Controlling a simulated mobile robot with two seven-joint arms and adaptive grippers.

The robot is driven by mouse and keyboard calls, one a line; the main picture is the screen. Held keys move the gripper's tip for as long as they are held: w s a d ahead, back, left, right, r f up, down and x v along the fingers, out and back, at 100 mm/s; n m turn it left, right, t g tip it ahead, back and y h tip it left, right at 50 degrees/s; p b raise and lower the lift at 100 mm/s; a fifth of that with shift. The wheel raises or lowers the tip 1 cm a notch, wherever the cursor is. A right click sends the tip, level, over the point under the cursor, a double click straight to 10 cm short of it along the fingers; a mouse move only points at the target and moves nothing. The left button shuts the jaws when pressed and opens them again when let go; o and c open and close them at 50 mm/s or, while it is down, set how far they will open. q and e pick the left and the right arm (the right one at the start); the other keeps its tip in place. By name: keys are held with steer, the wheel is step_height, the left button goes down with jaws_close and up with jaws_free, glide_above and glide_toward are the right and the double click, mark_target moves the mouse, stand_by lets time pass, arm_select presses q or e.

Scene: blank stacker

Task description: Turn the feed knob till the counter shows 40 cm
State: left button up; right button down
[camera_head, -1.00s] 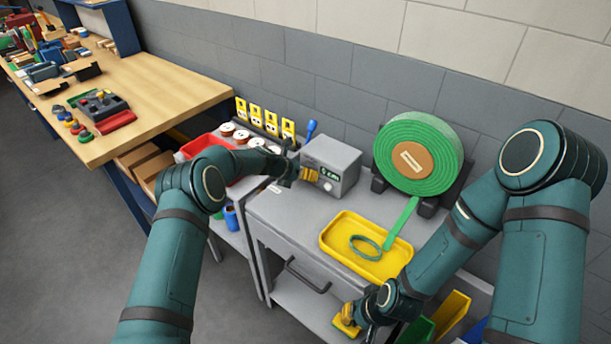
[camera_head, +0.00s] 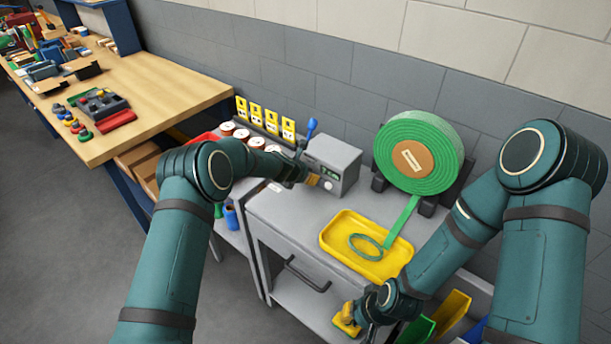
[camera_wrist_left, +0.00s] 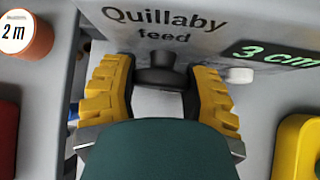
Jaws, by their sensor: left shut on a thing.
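The grey feed box (camera_head: 343,158) stands on the grey cabinet; in the left wrist view its front (camera_wrist_left: 205,22) reads "Quillaby feed". Its counter (camera_wrist_left: 275,53) shows 3 cm in green, partly cut off by the frame edge. The black feed knob (camera_wrist_left: 161,72) sits between the two yellow fingers of my left gripper (camera_wrist_left: 161,92), which is shut on it. In the head view my left gripper (camera_head: 312,180) is at the box front and hides the knob. My right gripper (camera_head: 346,319) is low by the cabinet front, away from the box; its finger gap is unclear.
A green strap roll (camera_head: 440,140) stands right of the box, its strap running down to a yellow tray (camera_head: 333,248) with a green loop. A small white button (camera_wrist_left: 240,75) is right of the knob. Labelled spools (camera_head: 241,135) and yellow cards (camera_head: 272,123) stand left.

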arm_select(q)
steer(key=shift+t+y+b, duration=0.3)
steer(key=shift+m, duration=0.3)
steer(key=o, duration=1.2)
steer(key=shift+r, duration=0.1)
steer(key=v, duration=1.1)
steer(key=shift+s+r, duration=0.25)
steer(key=shift+s, duration=0.15)
